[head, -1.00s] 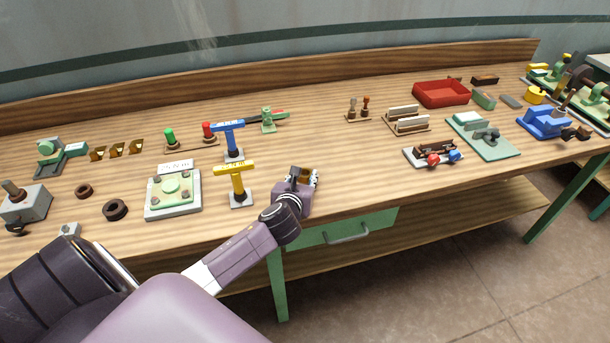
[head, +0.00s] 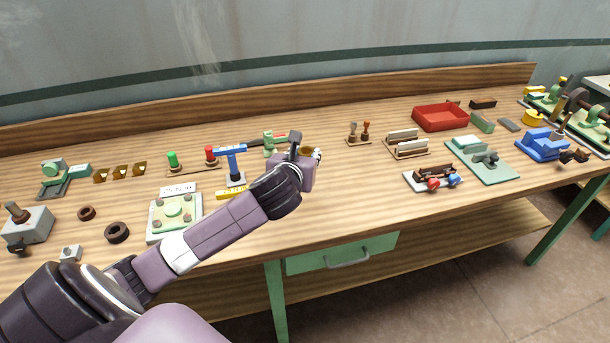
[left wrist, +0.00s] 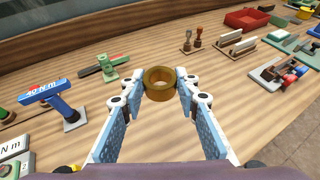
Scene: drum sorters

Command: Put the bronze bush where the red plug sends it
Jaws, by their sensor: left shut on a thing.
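The bronze bush (left wrist: 160,82) is a short open ring between my left gripper's (left wrist: 160,90) fingertips, clear of the bench. In the head view my left gripper (head: 309,157) is past the front edge, over the bench, and part of the bush shows at its tip. The red plug (head: 211,154) stands upright on a wooden strip, right of a green plug (head: 173,160), back left of my gripper. My right gripper is not in view.
A blue T-handle (head: 231,150) and a partly hidden yellow T-handle (head: 231,194) stand near my forearm. A green stand (head: 269,143) is behind it. A red tray (head: 440,118) is far right. Dark rings (head: 117,232) lie at left.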

